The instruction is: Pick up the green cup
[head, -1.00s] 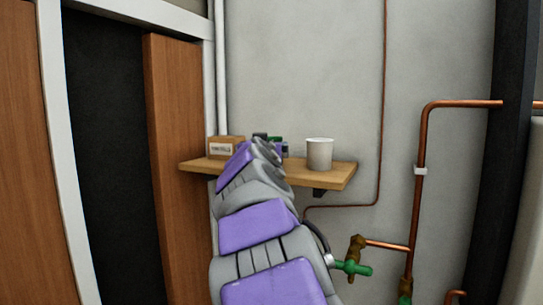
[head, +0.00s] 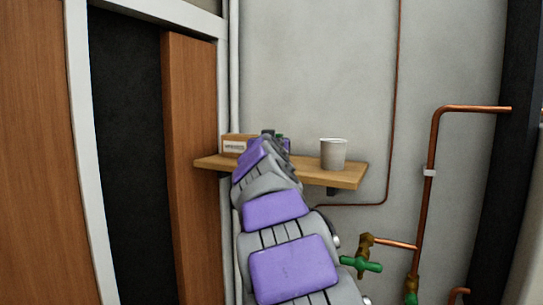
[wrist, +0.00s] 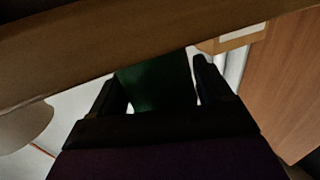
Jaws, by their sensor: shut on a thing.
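The green cup (wrist: 155,82) shows dark green in the wrist view, between the two black fingers of my gripper (wrist: 160,92). The fingers are shut on it. In the head view only a small patch of green shows beyond the end of my arm, at the wooden shelf (head: 345,176); the arm hides most of the cup. The shelf also crosses the top of the wrist view (wrist: 100,40). I cannot tell whether the cup touches the shelf.
A white cup (head: 334,154) stands on the shelf, right of my gripper. A small labelled cardboard box (head: 235,144) sits at the shelf's left end. Copper pipes (head: 432,165) and a green-handled valve (head: 362,264) are on the wall at lower right.

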